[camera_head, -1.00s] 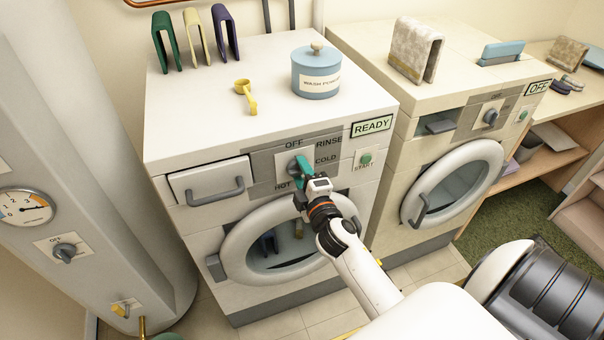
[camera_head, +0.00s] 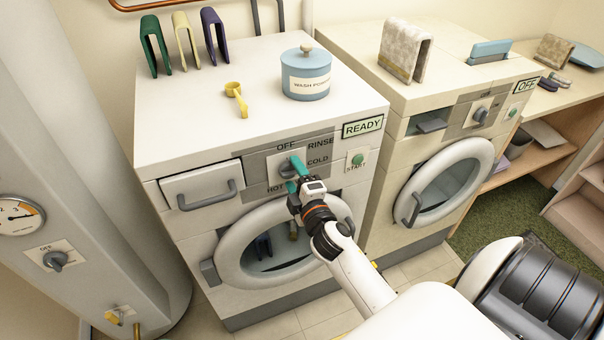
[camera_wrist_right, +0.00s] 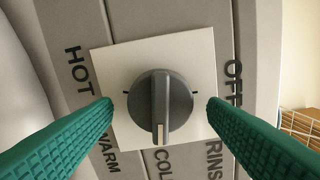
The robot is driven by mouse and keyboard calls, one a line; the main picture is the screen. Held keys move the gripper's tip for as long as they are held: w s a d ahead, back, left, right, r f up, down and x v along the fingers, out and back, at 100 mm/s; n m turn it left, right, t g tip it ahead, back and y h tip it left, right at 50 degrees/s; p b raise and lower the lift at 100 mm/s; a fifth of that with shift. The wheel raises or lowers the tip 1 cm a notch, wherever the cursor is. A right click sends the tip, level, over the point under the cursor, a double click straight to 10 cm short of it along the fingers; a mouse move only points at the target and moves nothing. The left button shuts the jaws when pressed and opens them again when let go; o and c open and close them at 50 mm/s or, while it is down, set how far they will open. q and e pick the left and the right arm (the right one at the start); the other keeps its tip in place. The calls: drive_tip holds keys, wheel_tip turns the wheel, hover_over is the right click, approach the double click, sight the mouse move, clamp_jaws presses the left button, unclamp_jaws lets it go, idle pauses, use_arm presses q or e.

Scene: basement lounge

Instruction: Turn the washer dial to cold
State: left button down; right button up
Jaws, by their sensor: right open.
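The washer dial (camera_head: 290,168) is a dark grey knob on the front panel of the left machine, the washer (camera_head: 180,130). In the right wrist view, the dial (camera_wrist_right: 160,105) sits on a pale square plate, with HOT, WARM, COLD, RINSE and OFF around it. Its white pointer mark points down at the COLD label (camera_wrist_right: 164,162), partly cut off by the frame. My right gripper (camera_head: 296,173) is open in front of the dial. In the wrist view its teal fingers (camera_wrist_right: 159,105) stand on either side of the knob with gaps, not touching it. My left gripper is not in view.
The washer's round door (camera_head: 285,250) lies below the dial. A drawer (camera_head: 202,195) is left of it, and a START button (camera_head: 357,160) and READY sign (camera_head: 362,127) right. A wash powder tin (camera_head: 306,75) and yellow scoop (camera_head: 238,98) stand on top. A second machine (camera_head: 440,120) is beside it.

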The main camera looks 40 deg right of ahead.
drive_tip(key=b+v, duration=0.3)
drive_tip(key=v, duration=0.8)
drive_tip(key=shift+s, duration=0.3)
drive_tip(key=shift+f, duration=0.15)
